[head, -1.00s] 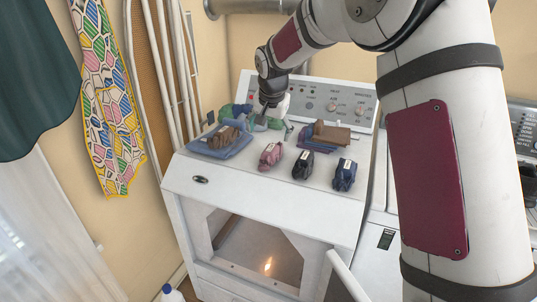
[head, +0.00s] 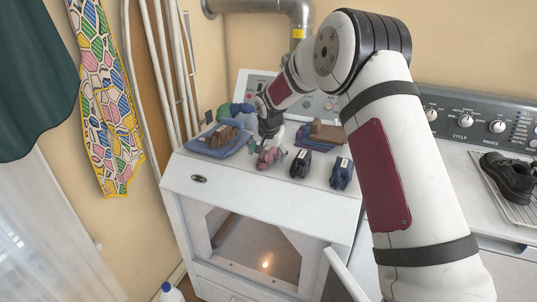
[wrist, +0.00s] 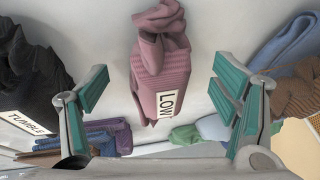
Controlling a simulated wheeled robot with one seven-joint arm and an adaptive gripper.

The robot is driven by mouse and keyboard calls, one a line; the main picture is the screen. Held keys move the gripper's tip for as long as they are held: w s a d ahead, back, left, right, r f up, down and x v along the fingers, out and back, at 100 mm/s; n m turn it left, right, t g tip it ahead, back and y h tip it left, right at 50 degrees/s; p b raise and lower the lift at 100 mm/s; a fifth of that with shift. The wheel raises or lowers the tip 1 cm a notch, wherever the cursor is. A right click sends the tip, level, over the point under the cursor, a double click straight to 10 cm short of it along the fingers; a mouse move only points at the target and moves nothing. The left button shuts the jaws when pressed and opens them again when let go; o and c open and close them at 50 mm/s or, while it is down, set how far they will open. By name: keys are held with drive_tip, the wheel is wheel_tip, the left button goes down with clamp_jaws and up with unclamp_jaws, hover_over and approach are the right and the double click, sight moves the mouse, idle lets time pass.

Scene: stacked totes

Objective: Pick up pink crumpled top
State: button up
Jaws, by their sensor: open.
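The pink crumpled top (head: 268,157) lies on the white dryer top, near its front middle. In the wrist view the pink top (wrist: 163,65) is ribbed, with a white tag reading "LOW", and lies between the fingers' lines but beyond the tips. My gripper (wrist: 160,85) is open and empty, its teal finger pads apart on either side of the top. In the head view my gripper (head: 270,138) is just above and behind the top and hides part of it.
A dark crumpled garment (head: 301,163) and a navy one (head: 341,173) lie to the right. A brown garment on blue cloth (head: 217,140) lies left. Folded brown and blue cloths (head: 325,135) lie behind. A black shoe (head: 508,176) sits on a rack at far right.

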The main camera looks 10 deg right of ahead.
drive_tip(key=shift+w+f, duration=0.15)
drive_tip(key=shift+f, duration=0.25)
drive_tip(key=shift+c, duration=0.3)
drive_tip(key=c, duration=1.3)
